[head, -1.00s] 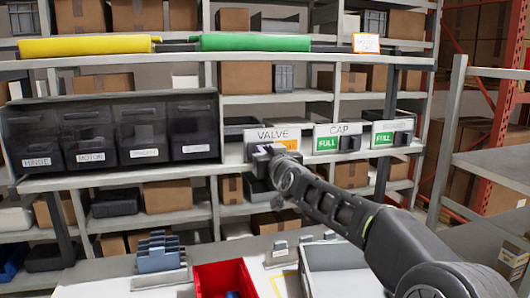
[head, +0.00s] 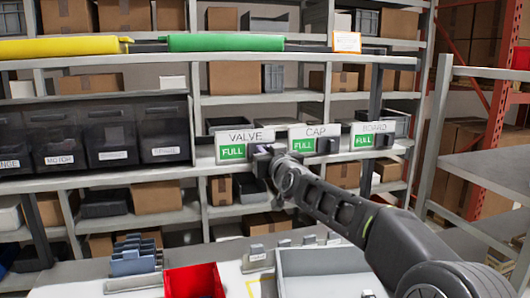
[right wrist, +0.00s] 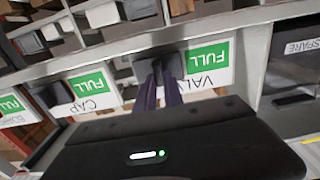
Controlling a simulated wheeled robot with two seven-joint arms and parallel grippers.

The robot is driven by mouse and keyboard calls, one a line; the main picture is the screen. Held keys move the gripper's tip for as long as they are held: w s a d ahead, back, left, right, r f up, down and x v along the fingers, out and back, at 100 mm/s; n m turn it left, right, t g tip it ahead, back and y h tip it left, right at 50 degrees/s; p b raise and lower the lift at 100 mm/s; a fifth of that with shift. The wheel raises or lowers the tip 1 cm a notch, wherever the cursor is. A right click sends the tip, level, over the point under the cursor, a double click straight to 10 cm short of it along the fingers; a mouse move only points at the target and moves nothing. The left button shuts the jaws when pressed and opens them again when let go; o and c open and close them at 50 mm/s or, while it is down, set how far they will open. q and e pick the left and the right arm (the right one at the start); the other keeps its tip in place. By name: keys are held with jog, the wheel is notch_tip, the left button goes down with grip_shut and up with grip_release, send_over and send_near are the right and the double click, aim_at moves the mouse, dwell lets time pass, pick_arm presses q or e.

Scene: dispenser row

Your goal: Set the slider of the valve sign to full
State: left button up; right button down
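The valve sign (head: 245,137) is a white plate on the shelf edge, and its green FULL field (head: 232,152) shows at its left. The sign also shows upside down in the right wrist view (right wrist: 222,80). Its dark slider (right wrist: 182,65) sits at the right end of the sign, beside the green field. My right gripper (right wrist: 162,82) has its two purple-grey fingers close together on the slider's small tab. The head view shows the gripper (head: 262,164) at the same end, partly hiding the slider. My left gripper is not in view.
The cap sign (head: 315,131) and board sign (head: 374,128) stand to the right, both showing FULL. Dark bins (head: 108,140) line the shelf at left. Below are a red bin (head: 195,282) and a grey tray (head: 322,262).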

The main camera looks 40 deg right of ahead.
jog(key=c, duration=1.4)
grip_release()
jog(key=shift+s+d, duration=0.15)
jog(key=shift+d, duration=0.15)
jog(key=shift+c, duration=0.2)
jog(key=shift+a, duration=0.1)
jog(key=b+v, duration=0.3)
jog(key=v, duration=0.4)
jog(key=shift+s+b, duration=0.35)
jog(key=shift+b, duration=0.05)
jog(key=shift+a+r, duration=0.1)
